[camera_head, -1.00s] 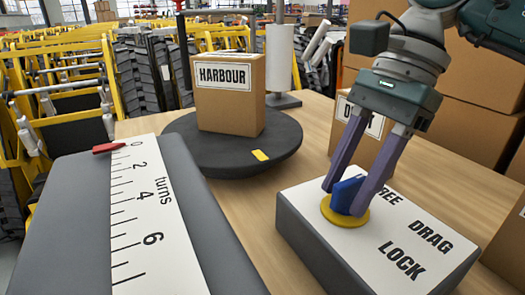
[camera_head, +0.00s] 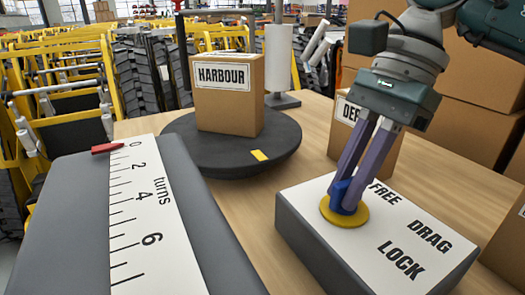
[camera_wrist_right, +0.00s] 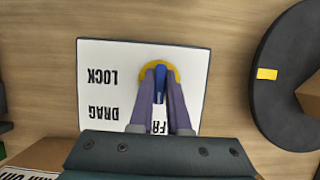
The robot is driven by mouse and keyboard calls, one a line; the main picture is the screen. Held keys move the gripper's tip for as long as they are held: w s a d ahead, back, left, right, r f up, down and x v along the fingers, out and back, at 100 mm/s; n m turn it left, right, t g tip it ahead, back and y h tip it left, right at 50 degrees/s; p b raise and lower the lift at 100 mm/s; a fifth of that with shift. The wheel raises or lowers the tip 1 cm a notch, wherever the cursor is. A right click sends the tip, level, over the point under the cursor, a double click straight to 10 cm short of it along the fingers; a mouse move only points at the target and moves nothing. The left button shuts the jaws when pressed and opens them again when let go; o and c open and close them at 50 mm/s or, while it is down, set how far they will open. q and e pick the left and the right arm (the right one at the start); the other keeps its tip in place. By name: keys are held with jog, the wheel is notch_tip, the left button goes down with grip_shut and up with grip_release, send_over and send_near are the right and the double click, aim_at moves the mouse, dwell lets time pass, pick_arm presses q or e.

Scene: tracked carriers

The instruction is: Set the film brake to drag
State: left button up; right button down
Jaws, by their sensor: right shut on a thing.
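The film brake is a grey box with a white top (camera_head: 320,195) marked FREE, DRAG and LOCK. Its blue knob (camera_head: 337,192) stands on a yellow disc (camera_head: 345,218) at the left of the white top. My right gripper (camera_head: 345,185) comes down from the upper right, its two purple fingers shut on the knob and hiding part of it. In the right wrist view the blue knob (camera_wrist_right: 159,80) lies between the fingers, its long side running towards the partly covered FREE label. My left gripper is not in view.
A carton labelled HARBOUR (camera_head: 228,105) stands on a dark round turntable (camera_head: 200,160) with a yellow mark. A turns scale (camera_head: 150,215) has a red pointer (camera_head: 106,147) near 0. Another carton (camera_head: 348,140) stands behind the brake box.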

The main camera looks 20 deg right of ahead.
jog(key=m+t, duration=0.2)
jog(key=m, duration=0.3)
jog(key=shift+m+t+h+b, duration=0.45)
jog(key=shift+m+t, duration=0.15)
jog(key=shift+m, duration=1.2)
jog(key=c, duration=0.9)
grip_release()
jog(key=shift+r, duration=0.15)
